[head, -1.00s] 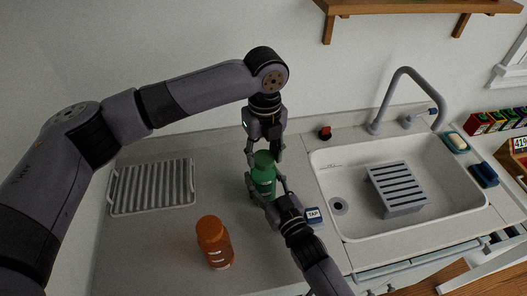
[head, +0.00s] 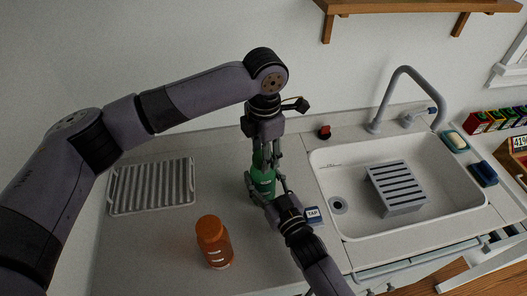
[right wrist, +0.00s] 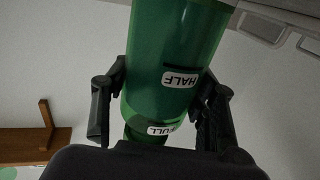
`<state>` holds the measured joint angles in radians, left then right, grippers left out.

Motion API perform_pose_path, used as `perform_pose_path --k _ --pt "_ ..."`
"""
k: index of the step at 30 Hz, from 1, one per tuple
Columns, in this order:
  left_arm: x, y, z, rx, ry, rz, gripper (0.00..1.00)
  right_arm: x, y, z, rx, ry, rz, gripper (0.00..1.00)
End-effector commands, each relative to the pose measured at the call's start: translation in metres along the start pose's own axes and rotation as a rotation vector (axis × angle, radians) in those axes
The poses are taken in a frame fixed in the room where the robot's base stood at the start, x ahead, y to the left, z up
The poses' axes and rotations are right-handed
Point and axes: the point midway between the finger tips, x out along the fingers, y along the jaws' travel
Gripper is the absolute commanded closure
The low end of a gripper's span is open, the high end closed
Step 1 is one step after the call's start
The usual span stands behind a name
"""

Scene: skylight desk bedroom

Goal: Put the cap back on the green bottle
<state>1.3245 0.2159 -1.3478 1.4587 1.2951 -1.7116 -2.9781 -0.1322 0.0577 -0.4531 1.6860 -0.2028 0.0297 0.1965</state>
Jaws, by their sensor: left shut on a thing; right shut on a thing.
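The green bottle (head: 263,182) stands upright on the counter left of the sink. My right gripper (head: 268,196) is shut around its body from the front right. In the right wrist view the green bottle (right wrist: 175,65) lies between both fingers and shows HALF and FULL labels. My left gripper (head: 263,158) points straight down at the bottle's top, with its fingers closed around the green cap there. The fingers mostly hide the cap, so I cannot tell whether it sits fully on the neck.
An orange bottle (head: 214,243) stands at front left, and a ribbed drying rack (head: 150,187) lies behind it. The sink (head: 340,165) with a grey slotted block (head: 396,188) is at right. A red-and-black object (head: 325,132) sits behind.

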Motion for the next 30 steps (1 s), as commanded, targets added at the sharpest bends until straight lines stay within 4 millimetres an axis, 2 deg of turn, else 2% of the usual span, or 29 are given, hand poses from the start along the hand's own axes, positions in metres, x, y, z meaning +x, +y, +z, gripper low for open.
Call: perform_pose_path --k 5,6,14,24,30 --pt "-0.001 0.0 0.0 -0.002 -0.002 0.001 0.7 0.0 0.0 0.002 0.0 -0.004 0.0 1.0" --pt "-0.001 0.0 0.0 -0.002 -0.002 0.001 0.55 -0.001 0.0 0.002 0.0 -0.004 0.0 1.0" --pt "-0.001 0.0 0.0 -0.003 -0.001 0.0 0.38 -0.001 0.0 0.002 0.0 -0.004 0.0 1.0" --pt "-0.002 0.0 0.0 -0.004 -0.001 0.0 0.37 -0.001 0.0 0.002 0.0 -0.004 0.0 1.0" --pt "-0.022 0.0 0.001 -0.003 -0.003 0.001 0.37 -0.001 0.0 0.002 0.0 -0.004 0.0 1.0"
